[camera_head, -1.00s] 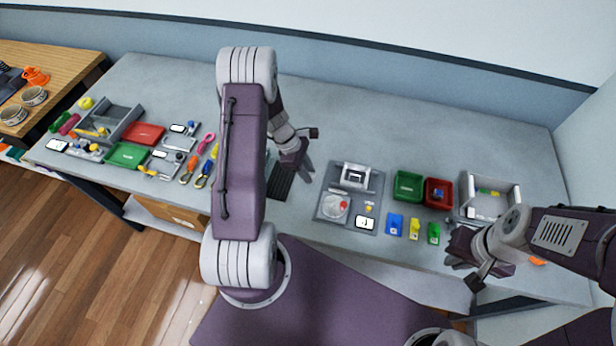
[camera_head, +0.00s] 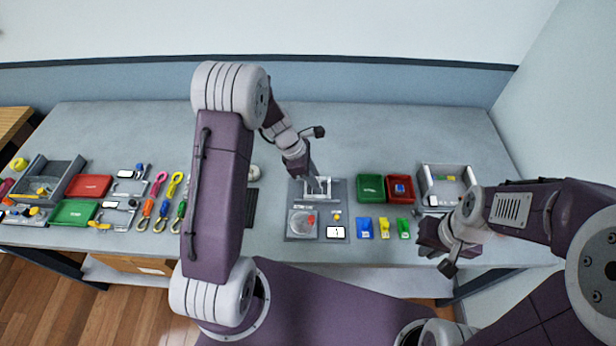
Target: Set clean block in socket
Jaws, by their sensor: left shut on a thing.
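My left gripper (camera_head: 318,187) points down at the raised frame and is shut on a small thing. The fingers hide that thing, and I cannot tell whether it is inside the frame or just above it. My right gripper (camera_head: 428,246) hangs low near the table's front edge, right of the small coloured pieces. Its jaws are too unclear to read.
Right of the fixture stand a green bin (camera_head: 370,178), a red bin (camera_head: 412,197) with a blue piece (camera_head: 400,188), and a grey tray (camera_head: 427,187). Blue (camera_head: 365,229), yellow (camera_head: 384,228) and green (camera_head: 403,228) pieces stand in front. The back of the table is clear.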

